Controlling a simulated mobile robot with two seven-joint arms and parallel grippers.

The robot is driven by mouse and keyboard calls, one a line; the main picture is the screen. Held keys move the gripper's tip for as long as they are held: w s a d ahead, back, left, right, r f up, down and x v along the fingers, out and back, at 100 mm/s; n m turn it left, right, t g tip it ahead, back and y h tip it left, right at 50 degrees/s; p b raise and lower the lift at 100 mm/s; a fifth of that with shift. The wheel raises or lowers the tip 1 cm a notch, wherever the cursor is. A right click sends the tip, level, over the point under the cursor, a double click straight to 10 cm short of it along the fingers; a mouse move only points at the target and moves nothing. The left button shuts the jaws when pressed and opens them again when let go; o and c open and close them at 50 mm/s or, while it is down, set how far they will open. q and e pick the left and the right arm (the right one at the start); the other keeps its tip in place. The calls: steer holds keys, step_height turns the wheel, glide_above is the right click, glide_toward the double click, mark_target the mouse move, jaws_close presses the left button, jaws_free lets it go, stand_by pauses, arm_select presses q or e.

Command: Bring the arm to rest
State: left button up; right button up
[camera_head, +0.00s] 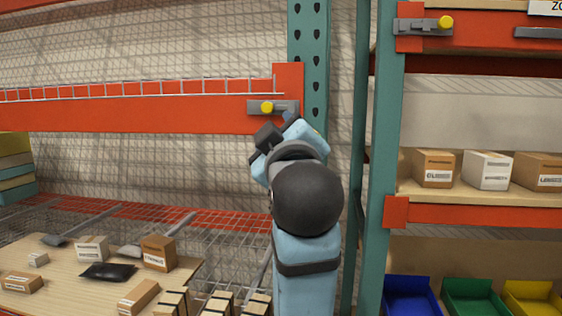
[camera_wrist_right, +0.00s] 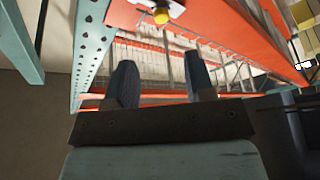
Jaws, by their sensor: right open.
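My right arm (camera_head: 306,262) rises through the middle of the head view, light blue with a dark round joint, in front of the shelf racks. A grey fixture with a yellow knob (camera_head: 267,107) is on the orange beam just above the wrist in the head view. A yellow knob also shows beyond the fingers in the right wrist view (camera_wrist_right: 161,16). My left gripper is not in view.
A teal rack post (camera_head: 374,200) stands right of the arm. Boxes (camera_head: 433,168) and blue, green and yellow bins (camera_head: 411,296) sit on the right shelves. Parcels (camera_head: 158,252) lie on a wooden surface at lower left. Another yellow-knobbed fixture (camera_head: 424,26) is at upper right.

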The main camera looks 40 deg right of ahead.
steer(key=shift+s+a+b, duration=0.1)
steer(key=shift+s+b, duration=0.15)
steer(key=shift+b, duration=0.05)
stand_by(0.5)
steer(key=w+a+f+n+y+p, duration=0.1)
steer(key=w+a+f+n+y, duration=0.1)
steer(key=w+f, duration=0.4)
steer(key=w+a+f+n+y+p, duration=0.1)
steer(key=w+a+f+y, duration=0.15)
steer(key=f, duration=0.55)
step_height(320, 180, down, 17)
steer(key=w+a+n+g+y+p, duration=0.1)
steer(key=w+a+g+y, duration=0.15)
steer(key=y, duration=0.25)
steer(key=s+a+f+m+g+y+p, duration=0.15)
steer(key=s+f, duration=0.25)
steer(key=f, duration=0.5)
steer(key=s+a+f+n+y, duration=0.1)
steer(key=s+a+f, duration=0.15)
steer(key=f, duration=0.65)
steer(key=s+a+f+m+g+y+p, duration=0.1)
steer(key=s+f+m+g, duration=0.2)
steer(key=s+f, duration=1.3)
steer(key=shift+s+a+m+y, duration=0.3)
steer(key=shift+s+m, duration=0.15)
steer(key=shift+s, duration=0.5)
